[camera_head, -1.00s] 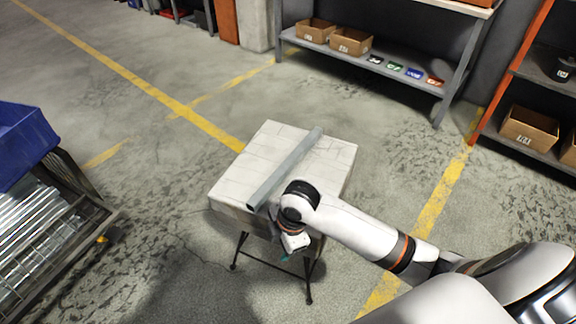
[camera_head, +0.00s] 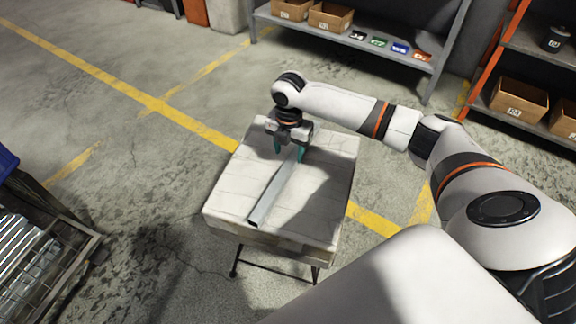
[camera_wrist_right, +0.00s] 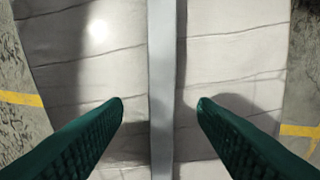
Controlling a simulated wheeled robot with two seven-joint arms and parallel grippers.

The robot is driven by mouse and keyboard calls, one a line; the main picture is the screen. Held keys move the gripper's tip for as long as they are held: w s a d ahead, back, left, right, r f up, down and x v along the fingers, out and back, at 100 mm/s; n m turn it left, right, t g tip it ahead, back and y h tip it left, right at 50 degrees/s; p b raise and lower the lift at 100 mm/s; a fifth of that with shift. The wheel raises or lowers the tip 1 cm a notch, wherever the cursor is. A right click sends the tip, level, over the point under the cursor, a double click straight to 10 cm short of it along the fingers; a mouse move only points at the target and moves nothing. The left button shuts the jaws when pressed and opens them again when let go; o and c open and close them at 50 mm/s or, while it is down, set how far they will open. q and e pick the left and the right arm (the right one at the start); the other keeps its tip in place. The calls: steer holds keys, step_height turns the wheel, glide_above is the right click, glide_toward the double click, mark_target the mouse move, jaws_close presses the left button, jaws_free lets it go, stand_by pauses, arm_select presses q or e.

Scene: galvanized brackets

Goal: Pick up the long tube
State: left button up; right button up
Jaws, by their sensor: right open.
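The long tube (camera_head: 272,193) is a grey square-section metal bar. It lies on a pale block-topped stand (camera_head: 322,205), running from the near edge toward the far side. My right gripper (camera_head: 290,153) is over the far part of the tube, fingers pointing down, open and empty. In the right wrist view the tube (camera_wrist_right: 162,85) runs straight up the picture between the two green fingers (camera_wrist_right: 161,104), with a gap on each side. I cannot tell the exact height of the fingertips above the tube. The far end of the tube is hidden behind the gripper in the head view. My left gripper is out of view.
A wire-sided cart (camera_head: 45,262) with metal pieces stands at the lower left. A grey shelf (camera_head: 345,42) with cardboard boxes is at the back. An orange-framed rack (camera_head: 500,60) stands at the right. The floor left of the stand is clear.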

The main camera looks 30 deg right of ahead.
mark_target(289, 163)
steer(key=shift+f, duration=0.55)
step_height(289, 163, down, 4)
steer(key=shift+w+f+b, duration=0.1)
steer(key=shift+w+b, duration=0.05)
steer(key=shift+b, duration=0.75)
steer(key=shift+d+f, duration=0.1)
steer(key=shift+f, duration=0.3)
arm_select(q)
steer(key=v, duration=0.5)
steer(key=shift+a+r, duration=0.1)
arm_select(e)
steer(key=shift+r, duration=0.1)
jaws_close()
